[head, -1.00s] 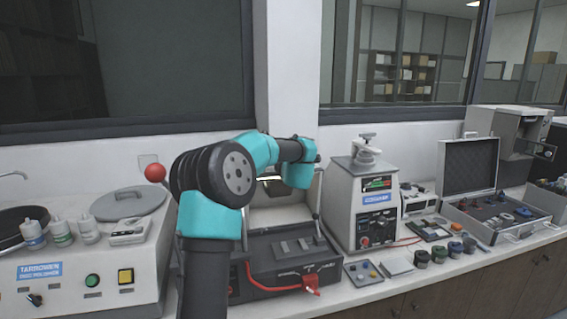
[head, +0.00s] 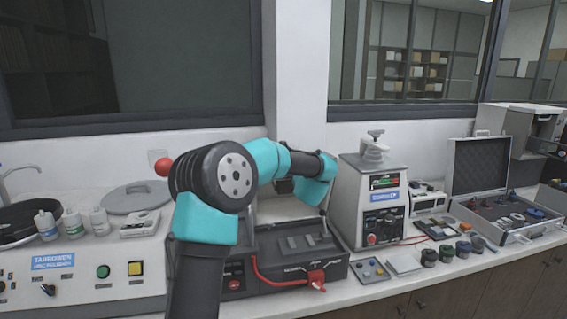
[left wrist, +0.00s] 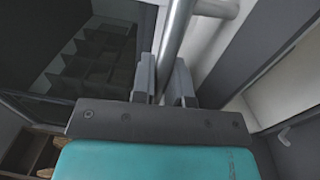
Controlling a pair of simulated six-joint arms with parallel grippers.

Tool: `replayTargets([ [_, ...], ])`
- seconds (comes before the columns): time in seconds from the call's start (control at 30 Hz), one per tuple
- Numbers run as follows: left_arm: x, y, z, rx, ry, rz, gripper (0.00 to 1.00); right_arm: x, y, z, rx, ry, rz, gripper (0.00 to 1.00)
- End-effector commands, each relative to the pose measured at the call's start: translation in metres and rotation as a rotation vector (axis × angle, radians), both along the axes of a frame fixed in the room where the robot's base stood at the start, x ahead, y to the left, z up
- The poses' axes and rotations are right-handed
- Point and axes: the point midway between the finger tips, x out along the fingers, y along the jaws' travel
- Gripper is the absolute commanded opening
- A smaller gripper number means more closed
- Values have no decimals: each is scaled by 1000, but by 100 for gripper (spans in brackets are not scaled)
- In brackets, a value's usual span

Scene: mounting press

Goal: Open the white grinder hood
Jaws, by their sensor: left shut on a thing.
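My left arm reaches from the bottom of the head view over a dark control unit (head: 292,240); its gripper is mostly hidden there behind the arm's own links. In the left wrist view my left gripper (left wrist: 164,75) is shut on a round metal bar (left wrist: 174,38), which passes between its two grey fingers and bends to the right at the top. I cannot make out the white grinder hood; the arm covers the area behind the dark unit, and I cannot tell what the bar is fixed to. My right gripper is in neither view.
A polisher (head: 75,270) with bottles and a round grey lid (head: 137,197) stands at left. A white mounting press (head: 371,205) stands close right of the dark unit. Farther right are small jars, an open case (head: 520,222) and a grey machine (head: 520,140). A wall rises behind.

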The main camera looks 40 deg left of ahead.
Motion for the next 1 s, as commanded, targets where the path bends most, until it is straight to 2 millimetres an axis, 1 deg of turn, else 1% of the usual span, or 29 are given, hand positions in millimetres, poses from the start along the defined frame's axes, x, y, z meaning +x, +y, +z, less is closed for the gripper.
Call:
replayTargets([
  [0.2, -1, 2, -2, -3, 3, 3, 0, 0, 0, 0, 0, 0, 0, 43],
  [0.23, -1, 2, -2, -3, 3, 3, 17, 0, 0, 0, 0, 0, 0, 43],
  [0.3, -1, 2, -1, -2, 3, 2, 24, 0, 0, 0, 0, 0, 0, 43],
  [0.53, -1, 1, 0, -1, 2, 2, 24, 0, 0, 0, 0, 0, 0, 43],
  [0.67, -3, -2, 0, -2, 1, 1, 24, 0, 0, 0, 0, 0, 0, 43],
  [0.87, -16, -19, -2, -2, 3, -1, 24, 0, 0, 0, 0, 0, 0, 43],
  [1.0, -32, -39, -3, -2, 1, -1, 24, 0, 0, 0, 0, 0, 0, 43],
])
